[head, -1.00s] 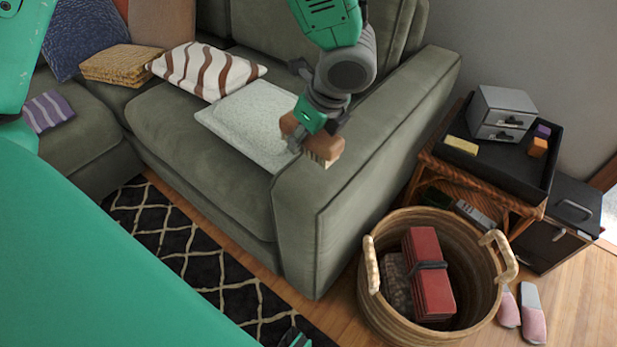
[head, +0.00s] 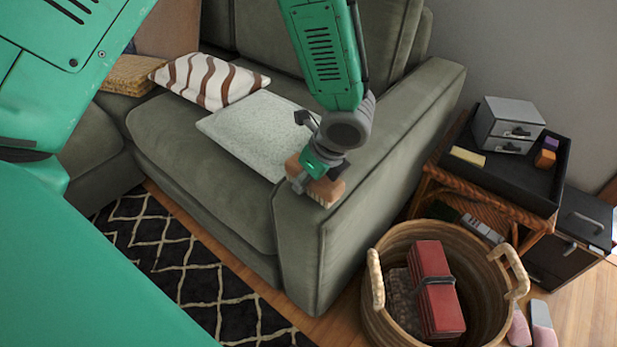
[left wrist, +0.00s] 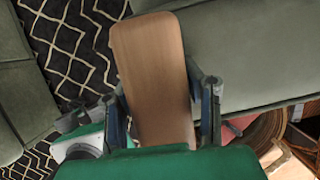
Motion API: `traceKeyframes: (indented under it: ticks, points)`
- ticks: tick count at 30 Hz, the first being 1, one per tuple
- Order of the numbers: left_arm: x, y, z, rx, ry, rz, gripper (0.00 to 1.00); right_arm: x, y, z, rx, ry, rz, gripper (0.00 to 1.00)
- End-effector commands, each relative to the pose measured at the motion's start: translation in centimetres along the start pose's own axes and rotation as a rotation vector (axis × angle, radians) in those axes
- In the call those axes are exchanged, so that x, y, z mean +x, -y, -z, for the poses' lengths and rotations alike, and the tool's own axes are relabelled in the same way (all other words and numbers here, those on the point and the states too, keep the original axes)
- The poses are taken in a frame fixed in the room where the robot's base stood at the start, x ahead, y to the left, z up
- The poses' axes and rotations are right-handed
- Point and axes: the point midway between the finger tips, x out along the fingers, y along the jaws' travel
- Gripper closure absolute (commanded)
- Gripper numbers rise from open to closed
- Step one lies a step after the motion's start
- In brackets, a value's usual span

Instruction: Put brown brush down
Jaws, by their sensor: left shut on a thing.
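The brown brush (head: 328,191) is a wooden block held in my left gripper (head: 312,178), over the front of the green sofa's armrest (head: 375,165). I cannot tell whether its underside touches the armrest. In the left wrist view the brush's smooth wooden back (left wrist: 152,75) fills the space between the two fingers of the left gripper (left wrist: 160,105), which is shut on its sides. The bristle side is turned away in that view. My right gripper is not in view.
A wicker basket (head: 377,290) with a red bundle (head: 437,290) stands on the floor right of the armrest. A black tray (head: 500,180) with a small grey drawer box (head: 508,122) is beyond it. A pale cushion (head: 255,135) lies left of the armrest.

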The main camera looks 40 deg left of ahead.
Motion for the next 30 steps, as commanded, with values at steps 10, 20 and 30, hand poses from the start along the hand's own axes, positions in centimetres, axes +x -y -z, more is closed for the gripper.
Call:
traceKeyframes:
  ticks: [10,20,30]
  points:
    - [1.03,-0.02,0.44,0.001,0.0,-0.001,0.97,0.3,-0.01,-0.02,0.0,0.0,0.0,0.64]
    - [1.07,-0.05,0.49,0.002,-0.002,-0.003,0.45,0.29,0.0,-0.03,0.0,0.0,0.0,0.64]
    - [0.81,-0.02,0.32,-0.001,-0.001,-0.002,0.45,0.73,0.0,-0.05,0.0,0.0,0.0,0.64]
